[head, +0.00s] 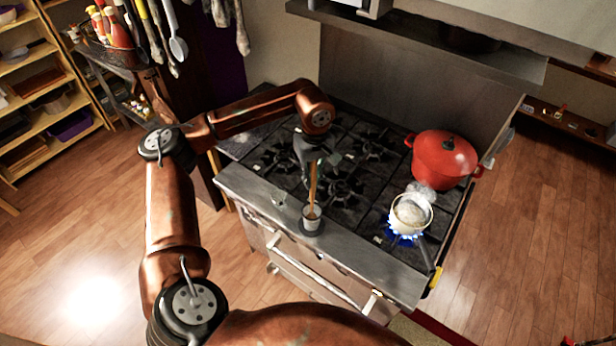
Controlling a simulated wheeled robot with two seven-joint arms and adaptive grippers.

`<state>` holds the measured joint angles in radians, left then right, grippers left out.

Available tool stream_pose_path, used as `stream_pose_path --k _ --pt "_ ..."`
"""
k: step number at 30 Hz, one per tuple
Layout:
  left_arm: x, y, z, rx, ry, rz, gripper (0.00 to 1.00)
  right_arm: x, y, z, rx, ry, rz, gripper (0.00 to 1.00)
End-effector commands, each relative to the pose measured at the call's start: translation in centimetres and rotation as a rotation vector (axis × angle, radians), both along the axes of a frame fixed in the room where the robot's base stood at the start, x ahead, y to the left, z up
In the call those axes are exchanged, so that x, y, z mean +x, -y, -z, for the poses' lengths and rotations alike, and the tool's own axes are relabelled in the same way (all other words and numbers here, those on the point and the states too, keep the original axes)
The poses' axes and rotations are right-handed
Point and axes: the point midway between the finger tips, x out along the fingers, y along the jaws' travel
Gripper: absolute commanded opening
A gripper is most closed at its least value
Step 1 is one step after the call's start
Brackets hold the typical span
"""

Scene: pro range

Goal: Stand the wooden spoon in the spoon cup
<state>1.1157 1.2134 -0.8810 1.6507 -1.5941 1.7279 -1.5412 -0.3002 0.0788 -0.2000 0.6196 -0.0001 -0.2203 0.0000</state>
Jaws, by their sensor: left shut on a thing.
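The wooden spoon (313,184) hangs upright below my left gripper (313,163), which is shut on its upper part. The spoon's lower end is at the mouth of the spoon cup (311,222) and appears to be inside it; how deep it sits is hard to tell. The cup is a small grey cup on a dark round base at the stove's front ledge. My left arm reaches in from the left, over the stove. My right gripper is not in view.
The stove (352,248) has black grates. A red lidded pot (441,160) stands at its back right. A small steaming pan (411,212) sits over a lit blue flame at the front right, its handle pointing forward. A utensil rack (115,55) stands at the left.

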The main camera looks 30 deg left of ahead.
Motion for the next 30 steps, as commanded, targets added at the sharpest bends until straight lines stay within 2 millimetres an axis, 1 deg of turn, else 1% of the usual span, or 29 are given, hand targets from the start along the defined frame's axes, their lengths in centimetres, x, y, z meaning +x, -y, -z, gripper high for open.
stream_pose_path --k 29,30 --pt "0.00 0.00 0.68 0.000 0.000 0.000 0.00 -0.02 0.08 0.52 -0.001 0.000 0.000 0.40" --pt "0.00 0.00 0.68 0.000 0.000 0.000 0.16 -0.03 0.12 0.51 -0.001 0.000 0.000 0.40"
